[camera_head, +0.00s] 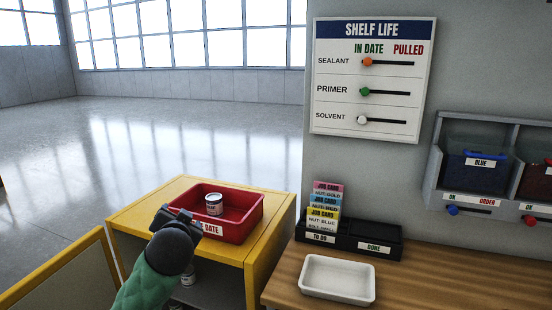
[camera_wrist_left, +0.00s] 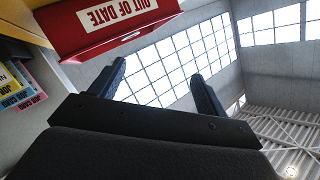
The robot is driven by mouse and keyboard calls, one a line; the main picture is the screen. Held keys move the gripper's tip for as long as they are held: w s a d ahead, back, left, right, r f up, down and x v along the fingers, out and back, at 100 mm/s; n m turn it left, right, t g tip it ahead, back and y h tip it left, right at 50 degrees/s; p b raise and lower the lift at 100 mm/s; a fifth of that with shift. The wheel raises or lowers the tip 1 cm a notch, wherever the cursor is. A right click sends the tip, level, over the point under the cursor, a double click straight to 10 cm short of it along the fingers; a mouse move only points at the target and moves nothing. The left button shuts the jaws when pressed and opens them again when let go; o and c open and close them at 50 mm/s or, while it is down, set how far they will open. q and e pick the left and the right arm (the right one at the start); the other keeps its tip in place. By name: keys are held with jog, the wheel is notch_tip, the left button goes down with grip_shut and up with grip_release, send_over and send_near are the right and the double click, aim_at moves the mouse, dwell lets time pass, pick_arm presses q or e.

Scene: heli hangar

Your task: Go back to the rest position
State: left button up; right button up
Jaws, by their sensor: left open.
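My left gripper (camera_head: 176,216) is in front of the red out-of-date tray (camera_head: 256,212), at its near left corner in the head view. In the left wrist view my left gripper (camera_wrist_left: 158,85) has its two fingers apart with nothing between them. The red tray (camera_wrist_left: 165,8) shows at the top of that view, beside the fingers. A small white can (camera_head: 214,204) stands in the tray. My right gripper is in neither view.
The tray sits on a yellow cabinet (camera_head: 180,188) with an open door (camera_head: 70,275) at left. A wooden bench (camera_head: 420,280) at right bears a white tray (camera_head: 338,293) and a black card holder (camera_head: 345,250). A shelf-life board (camera_head: 374,125) and bins (camera_head: 475,185) hang on the wall.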

pick_arm(q)
jog(key=s+d+f+g+h, duration=0.2)
jog(key=s+d+f+g, duration=0.15)
jog(key=s+f, duration=0.65)
jog(key=s+d+f+g+h, duration=0.35)
jog(key=s+f, duration=0.25)
jog(key=f, duration=0.7)
jog(key=s+d+f+n+g+p, duration=0.1)
jog(key=s+f+g, duration=0.1)
jog(key=s+f, duration=0.6)
jog(key=s+d+f+n+g, duration=0.1)
jog(key=s+d+f+g, duration=0.1)
jog(key=s+f, duration=0.7)
jog(key=s+g, duration=0.1)
jog(key=s, duration=0.7)
jog(key=shift+s+d+f+g+p, duration=0.2)
jog(key=shift+f+g+p, duration=0.1)
jog(key=shift+p, duration=0.1)
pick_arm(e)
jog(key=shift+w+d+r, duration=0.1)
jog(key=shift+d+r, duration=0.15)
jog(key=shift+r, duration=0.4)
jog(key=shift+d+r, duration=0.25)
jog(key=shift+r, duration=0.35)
